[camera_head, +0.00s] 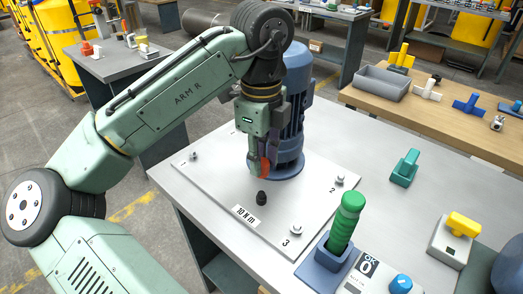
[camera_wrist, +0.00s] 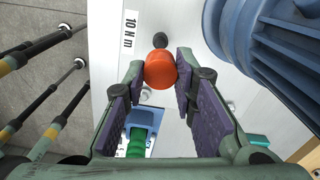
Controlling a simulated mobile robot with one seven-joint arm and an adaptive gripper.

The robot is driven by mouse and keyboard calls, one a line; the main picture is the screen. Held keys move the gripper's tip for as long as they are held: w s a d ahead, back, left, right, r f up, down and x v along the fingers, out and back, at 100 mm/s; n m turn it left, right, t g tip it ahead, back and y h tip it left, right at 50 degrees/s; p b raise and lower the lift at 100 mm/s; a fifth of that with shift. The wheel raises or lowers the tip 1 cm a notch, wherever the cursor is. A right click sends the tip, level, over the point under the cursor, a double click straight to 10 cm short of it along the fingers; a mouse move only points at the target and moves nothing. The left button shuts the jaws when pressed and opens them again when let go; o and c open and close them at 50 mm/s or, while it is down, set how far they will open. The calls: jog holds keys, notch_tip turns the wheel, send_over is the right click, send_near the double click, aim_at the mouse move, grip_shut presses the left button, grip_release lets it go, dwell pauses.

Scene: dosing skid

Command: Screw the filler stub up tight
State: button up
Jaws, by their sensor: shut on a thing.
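My gripper (camera_head: 256,163) points down over the pale plate and is shut on an orange rounded piece (camera_head: 265,166). In the wrist view, the orange piece (camera_wrist: 160,67) sits between the tips of my two finger pads. A small black stub (camera_head: 262,198) stands on the plate, beside the "10 N m" label (camera_head: 245,216). It shows in the wrist view just beyond the orange piece (camera_wrist: 174,48). The orange piece is held above the plate, apart from the black stub. I cannot tell which of the two is the filler stub.
A blue motor (camera_head: 290,120) stands close behind my gripper. Fasteners marked 1, 2 and 3 (camera_head: 296,230) sit at the plate's corners. A green-handled tool (camera_head: 346,222) stands in a blue holder (camera_head: 325,262) at the front. A teal part (camera_head: 405,167) lies on the right.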

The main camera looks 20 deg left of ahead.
jog(key=b, duration=0.2)
send_over(261, 193)
jog(key=shift+f, duration=2.45)
jog(key=shift+r+p, duration=0.1)
jog(key=shift+p, duration=1.4)
jog(key=shift+f+b, duration=0.6)
jog(key=shift+f, duration=0.55)
jog(key=o, duration=1)
notch_tip(261, 193, up, 12)
jog(key=shift+c, duration=0.3)
